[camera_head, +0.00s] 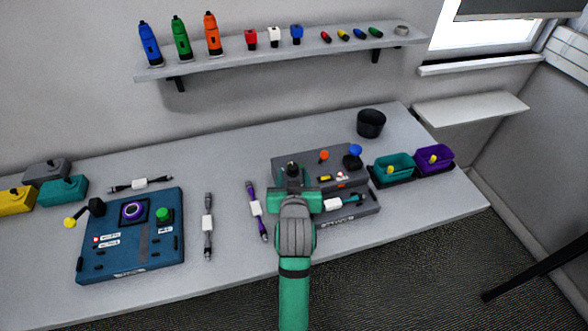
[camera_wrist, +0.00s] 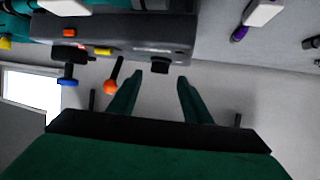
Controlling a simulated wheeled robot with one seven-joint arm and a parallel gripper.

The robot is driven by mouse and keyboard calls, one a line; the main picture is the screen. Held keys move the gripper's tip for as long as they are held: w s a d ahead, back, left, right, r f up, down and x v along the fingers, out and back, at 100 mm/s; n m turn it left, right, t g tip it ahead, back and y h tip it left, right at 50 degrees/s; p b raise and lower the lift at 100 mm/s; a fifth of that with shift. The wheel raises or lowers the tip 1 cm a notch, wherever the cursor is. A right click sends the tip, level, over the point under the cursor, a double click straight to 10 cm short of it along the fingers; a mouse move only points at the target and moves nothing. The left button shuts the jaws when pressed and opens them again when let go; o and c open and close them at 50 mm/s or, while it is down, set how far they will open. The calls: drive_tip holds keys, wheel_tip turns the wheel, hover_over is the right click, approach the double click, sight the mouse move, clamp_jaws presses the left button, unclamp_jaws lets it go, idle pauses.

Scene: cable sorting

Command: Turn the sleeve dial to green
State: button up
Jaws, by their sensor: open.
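My gripper (camera_wrist: 160,77) is open, with its two green fingers apart and nothing between them. In the head view my gripper (camera_head: 293,184) hangs over the left part of the grey device (camera_head: 340,157). A small black knob (camera_wrist: 159,67) on the device's edge shows just beyond the gap between the fingertips; I cannot tell whether they touch. The blue panel (camera_head: 106,262) on the left carries a purple-ringed dial (camera_head: 133,211) and a green button (camera_head: 163,214). I cannot read which of these controls is the sleeve dial; no green setting mark is legible.
An orange-ended lever (camera_wrist: 110,86) and a blue-ended lever (camera_wrist: 69,81) stand beside the fingers. A purple-ended cable (camera_head: 256,210) and a grey cable (camera_head: 208,225) lie left of the device. Teal (camera_head: 379,178) and purple (camera_head: 447,166) bins and a black cup (camera_head: 371,124) are right.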

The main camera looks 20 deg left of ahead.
sight(293, 167)
drive_tip(key=shift+x, duration=2.2)
drive_tip(key=c, duration=1.1)
